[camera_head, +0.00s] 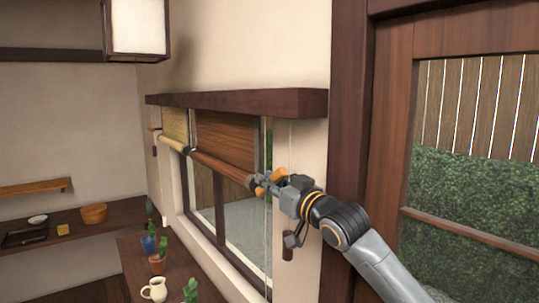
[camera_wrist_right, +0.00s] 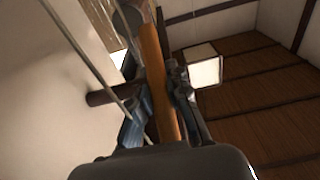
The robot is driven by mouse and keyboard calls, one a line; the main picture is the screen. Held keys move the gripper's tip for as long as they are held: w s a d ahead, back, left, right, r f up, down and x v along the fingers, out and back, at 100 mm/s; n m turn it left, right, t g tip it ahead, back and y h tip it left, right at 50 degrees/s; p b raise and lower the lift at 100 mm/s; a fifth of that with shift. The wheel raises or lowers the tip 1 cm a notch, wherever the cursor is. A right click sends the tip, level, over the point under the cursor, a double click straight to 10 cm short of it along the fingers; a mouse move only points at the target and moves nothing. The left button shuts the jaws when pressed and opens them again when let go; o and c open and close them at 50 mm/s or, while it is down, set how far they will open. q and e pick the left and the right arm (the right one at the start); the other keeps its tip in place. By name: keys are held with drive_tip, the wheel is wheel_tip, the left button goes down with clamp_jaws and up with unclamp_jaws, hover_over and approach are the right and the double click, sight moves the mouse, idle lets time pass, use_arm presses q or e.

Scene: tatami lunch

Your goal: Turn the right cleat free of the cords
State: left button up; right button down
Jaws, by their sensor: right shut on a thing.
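The right cleat is an orange wooden bar (camera_head: 276,175) on the wall at the right end of the window. My right gripper (camera_head: 262,184) is at it, partly covering it. In the right wrist view the orange bar (camera_wrist_right: 156,75) runs lengthwise between the two fingers (camera_wrist_right: 160,110), which are shut on it. A dark round peg (camera_wrist_right: 105,96) reaches from the wall toward the bar. Pale cords (camera_wrist_right: 78,45) run slantwise beside the bar; whether they touch it I cannot tell. My left gripper is not in view.
A brown rolled blind (camera_head: 225,137) and a tan blind (camera_head: 174,125) hang under the dark wooden ledge (camera_head: 235,103). A dark cord weight (camera_head: 287,254) hangs below my gripper. A counter (camera_head: 135,262) below the window holds plants and a cream jug (camera_head: 154,289).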

drive_tip(key=shift+r+g+h+p, duration=0.3)
drive_tip(key=shift+g+h+p, duration=0.2)
drive_tip(key=shift+g+p, duration=0.45)
drive_tip(key=shift+f+g+h+p, duration=0.25)
drive_tip(key=shift+g+h+p, duration=0.35)
drive_tip(key=shift+g, duration=0.05)
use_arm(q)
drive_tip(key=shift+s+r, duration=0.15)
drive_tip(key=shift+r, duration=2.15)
use_arm(e)
drive_tip(key=shift+w+a+f+g+h, duration=0.1)
drive_tip(key=shift+f+g+h, duration=0.1)
drive_tip(key=shift+g+h, duration=0.65)
drive_tip(key=shift+f+g+h, duration=0.2)
drive_tip(key=shift+g+h, duration=0.35)
drive_tip(key=shift+g, duration=0.6)
drive_tip(key=shift+f, duration=0.1)
drive_tip(key=c, duration=1.3)
unclamp_jaws()
